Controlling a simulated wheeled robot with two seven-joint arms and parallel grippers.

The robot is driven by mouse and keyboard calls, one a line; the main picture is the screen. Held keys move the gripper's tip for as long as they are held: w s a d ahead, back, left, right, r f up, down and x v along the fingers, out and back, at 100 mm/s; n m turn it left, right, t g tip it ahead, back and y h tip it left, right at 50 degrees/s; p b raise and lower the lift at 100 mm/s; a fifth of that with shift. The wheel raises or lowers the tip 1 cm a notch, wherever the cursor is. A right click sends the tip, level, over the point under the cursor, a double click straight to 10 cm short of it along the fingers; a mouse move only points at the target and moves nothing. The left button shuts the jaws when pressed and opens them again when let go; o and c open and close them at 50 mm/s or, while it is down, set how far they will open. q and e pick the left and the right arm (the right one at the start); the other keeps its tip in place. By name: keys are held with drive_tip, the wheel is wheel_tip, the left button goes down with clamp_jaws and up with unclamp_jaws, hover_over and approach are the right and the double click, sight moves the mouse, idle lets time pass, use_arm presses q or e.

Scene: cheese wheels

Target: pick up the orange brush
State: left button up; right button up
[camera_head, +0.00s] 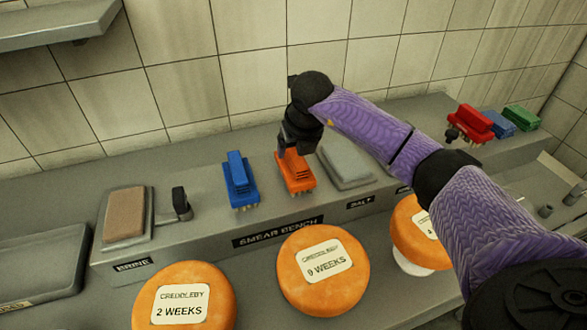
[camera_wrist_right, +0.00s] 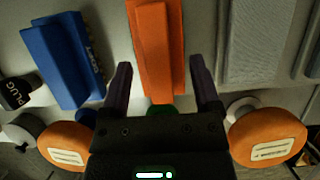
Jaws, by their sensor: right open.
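The orange brush (camera_head: 296,178) stands on the raised shelf of the bench, between a blue brush (camera_head: 239,180) and a grey pad (camera_head: 346,163). My right gripper (camera_head: 295,152) is directly over the orange brush and covers part of its top. In the right wrist view the two dark fingers of my right gripper (camera_wrist_right: 161,80) are spread apart. The orange brush (camera_wrist_right: 158,45) lies lengthwise ahead of and between them, and no grip on it shows. The blue brush (camera_wrist_right: 66,58) is left of the fingers there. My left gripper is not in view.
Orange cheese wheels with labels, such as the 9 weeks wheel (camera_head: 322,290), sit along the lower front. A brown pad (camera_head: 125,214) lies at left. Red (camera_head: 471,124), blue and green brushes stand at far right. A tiled wall (camera_head: 220,70) rises behind.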

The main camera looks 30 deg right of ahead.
sight(295, 154)
drive_tip(key=shift+x, duration=1.45)
drive_tip(key=shift+a+f+b, duration=0.1)
drive_tip(key=shift+f+b, duration=0.05)
drive_tip(key=shift+b, duration=0.15)
clamp_jaws()
